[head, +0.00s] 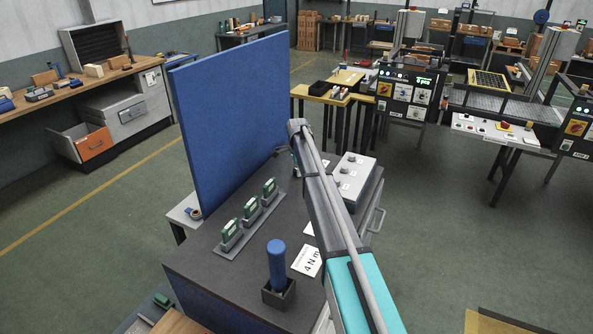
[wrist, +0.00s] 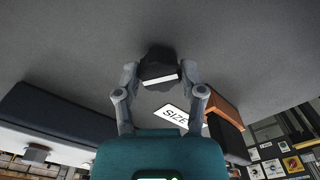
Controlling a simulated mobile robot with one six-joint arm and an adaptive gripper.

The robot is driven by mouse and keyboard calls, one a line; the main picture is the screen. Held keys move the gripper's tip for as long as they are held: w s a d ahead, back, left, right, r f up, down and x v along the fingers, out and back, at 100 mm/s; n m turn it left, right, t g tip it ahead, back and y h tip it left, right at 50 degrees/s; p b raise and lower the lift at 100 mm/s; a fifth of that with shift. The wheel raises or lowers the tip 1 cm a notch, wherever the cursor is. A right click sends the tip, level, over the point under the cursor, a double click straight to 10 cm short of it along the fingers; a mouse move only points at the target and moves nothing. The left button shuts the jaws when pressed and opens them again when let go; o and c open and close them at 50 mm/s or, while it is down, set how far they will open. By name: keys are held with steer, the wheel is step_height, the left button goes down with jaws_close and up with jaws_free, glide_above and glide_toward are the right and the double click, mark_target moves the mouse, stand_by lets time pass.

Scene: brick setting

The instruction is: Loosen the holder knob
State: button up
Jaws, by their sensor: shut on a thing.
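In the wrist view, a dark faceted knob (wrist: 158,62) with a white bar across its near face sits between the two fingers of my gripper (wrist: 160,76). The gripper is shut on this knob, one finger at each side. A white card reading "SIZE" (wrist: 176,115) lies just beyond, partly hidden by a finger. In the head view my arm reaches over the dark bench (head: 205,268), and it hides the knob and most of my gripper. I cannot tell from these frames how far the knob has turned.
A tall blue panel (head: 228,120) stands at the bench's left. Several green devices (head: 251,207) sit on a strip before it. A blue-handled tool (head: 276,262) stands in a dark holder beside a "4 Nm" card (head: 307,261). A grey box (head: 352,180) with buttons is right of my arm.

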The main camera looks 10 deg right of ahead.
steer(key=shift+w+n, duration=0.15)
steer(key=shift+n, duration=0.25)
steer(key=n, duration=1.6)
steer(key=shift+n, duration=0.3)
steer(key=n, duration=0.5)
steer(key=shift+n, duration=0.4)
steer(key=o, duration=1.1)
steer(key=shift+o, duration=0.2)
